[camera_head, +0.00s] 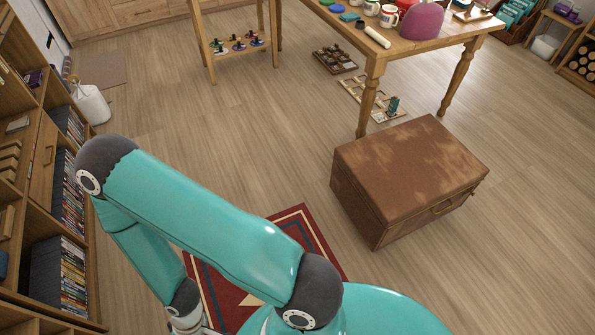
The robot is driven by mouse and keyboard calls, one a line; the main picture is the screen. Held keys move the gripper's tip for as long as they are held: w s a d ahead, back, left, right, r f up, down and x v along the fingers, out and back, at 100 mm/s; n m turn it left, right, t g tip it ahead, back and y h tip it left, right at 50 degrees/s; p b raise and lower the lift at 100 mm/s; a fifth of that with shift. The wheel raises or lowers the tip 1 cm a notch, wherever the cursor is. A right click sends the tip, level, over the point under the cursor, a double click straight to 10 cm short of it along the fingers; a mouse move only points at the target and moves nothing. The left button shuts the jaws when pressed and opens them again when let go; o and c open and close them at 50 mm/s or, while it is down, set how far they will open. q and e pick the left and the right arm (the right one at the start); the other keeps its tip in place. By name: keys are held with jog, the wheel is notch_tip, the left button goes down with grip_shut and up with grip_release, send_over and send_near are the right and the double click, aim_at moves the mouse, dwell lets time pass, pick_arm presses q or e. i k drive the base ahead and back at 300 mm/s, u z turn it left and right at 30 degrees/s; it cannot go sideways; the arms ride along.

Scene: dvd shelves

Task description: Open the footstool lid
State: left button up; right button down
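The footstool (408,175) is a brown, worn, leather-like box on the wood floor, right of centre. Its lid looks shut, lying flat on top with lighter worn patches. My teal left arm bends across the lower left, well apart from the footstool. Its gripper is out of sight, hidden or below the bottom edge. My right gripper is not in view.
A red rug (310,238) lies partly under my arm. A wooden table (420,43) with mugs stands behind the footstool. Shelves of DVDs (72,195) line the left side. Trays (367,98) lie on the floor near the table leg. Open floor (270,140) lies left of the footstool.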

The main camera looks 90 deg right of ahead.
aim_at(400, 171)
jog(key=z, duration=0.2)
jog(key=i, duration=0.3)
jog(key=z, duration=2.75)
jog(key=i, duration=0.2)
jog(key=z, duration=0.95)
jog(key=k, duration=0.45)
jog(key=z, duration=0.5)
jog(key=i, duration=1.5)
jog(key=u, duration=0.5)
